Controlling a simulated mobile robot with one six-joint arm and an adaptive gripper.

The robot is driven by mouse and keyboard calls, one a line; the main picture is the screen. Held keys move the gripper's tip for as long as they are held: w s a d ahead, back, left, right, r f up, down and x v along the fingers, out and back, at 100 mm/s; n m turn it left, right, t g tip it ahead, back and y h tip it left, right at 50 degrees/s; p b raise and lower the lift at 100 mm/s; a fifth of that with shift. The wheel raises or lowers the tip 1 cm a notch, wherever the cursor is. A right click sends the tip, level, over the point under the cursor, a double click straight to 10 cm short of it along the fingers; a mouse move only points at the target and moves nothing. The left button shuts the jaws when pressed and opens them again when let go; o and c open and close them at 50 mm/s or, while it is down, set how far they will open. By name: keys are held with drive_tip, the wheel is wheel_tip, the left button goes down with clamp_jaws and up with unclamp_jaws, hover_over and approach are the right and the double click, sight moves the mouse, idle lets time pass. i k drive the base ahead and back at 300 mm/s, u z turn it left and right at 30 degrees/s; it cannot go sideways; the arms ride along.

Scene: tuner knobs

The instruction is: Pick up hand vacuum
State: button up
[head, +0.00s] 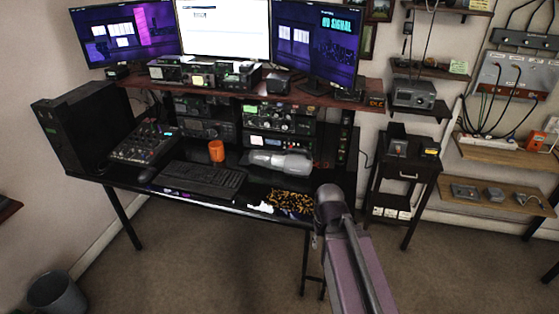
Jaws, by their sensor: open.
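The hand vacuum, a grey and whitish rounded body (284,160), lies on its side on the black desk (240,204), under the raised shelf and right of the keyboard. My arm reaches up from the bottom right, and its grey joint is near the desk's front right corner, apart from the vacuum. My gripper cannot be made out in the head view.
An orange cup (217,151) stands left of the vacuum, and a keyboard (202,179) lies in front of the cup. A black and yellow patterned item (290,199) lies near the front edge. Radio units (277,118) stand behind. A dark side stand (402,170) is at right.

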sight(296, 165)
drive_tip(key=i, duration=0.9)
drive_tip(key=z, duration=0.05)
